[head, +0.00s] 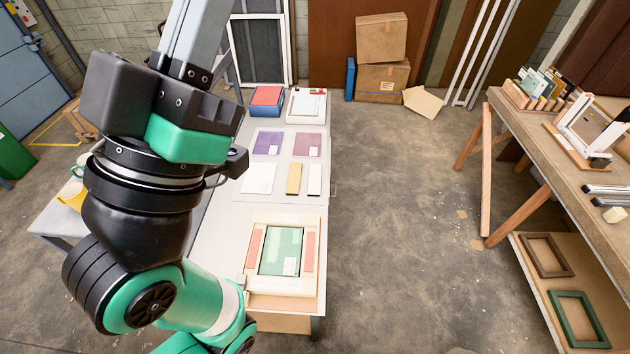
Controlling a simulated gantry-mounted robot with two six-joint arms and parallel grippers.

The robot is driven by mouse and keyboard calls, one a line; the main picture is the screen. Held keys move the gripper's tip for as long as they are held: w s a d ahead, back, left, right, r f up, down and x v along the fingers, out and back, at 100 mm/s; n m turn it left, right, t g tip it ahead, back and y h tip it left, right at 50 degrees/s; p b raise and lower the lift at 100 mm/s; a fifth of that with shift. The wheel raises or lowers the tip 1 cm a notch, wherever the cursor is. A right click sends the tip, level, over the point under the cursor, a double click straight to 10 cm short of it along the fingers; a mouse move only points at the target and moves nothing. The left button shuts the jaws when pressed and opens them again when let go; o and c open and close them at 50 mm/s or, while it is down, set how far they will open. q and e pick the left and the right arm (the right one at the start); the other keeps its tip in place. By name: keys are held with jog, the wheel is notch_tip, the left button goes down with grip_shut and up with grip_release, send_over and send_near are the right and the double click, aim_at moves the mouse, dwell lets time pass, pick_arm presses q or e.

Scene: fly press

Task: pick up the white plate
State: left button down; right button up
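A flat white rectangular piece (258,178) lies on the long light table, left of a narrow yellow strip (293,179). A narrow white strip (314,180) lies just right of the yellow one. Both white pieces are flat and unobstructed; I cannot tell for sure which is the white plate. One of my arms fills the left of the head view and hides the table's left part. No gripper fingers show on it, and neither gripper is in view.
Two purple pieces (267,143) lie behind the white ones. A red-topped blue box (266,98) and a white tray (306,105) stand at the table's far end. A cream frame with a green panel (282,251) lies at the near end. Open floor (400,220) lies right.

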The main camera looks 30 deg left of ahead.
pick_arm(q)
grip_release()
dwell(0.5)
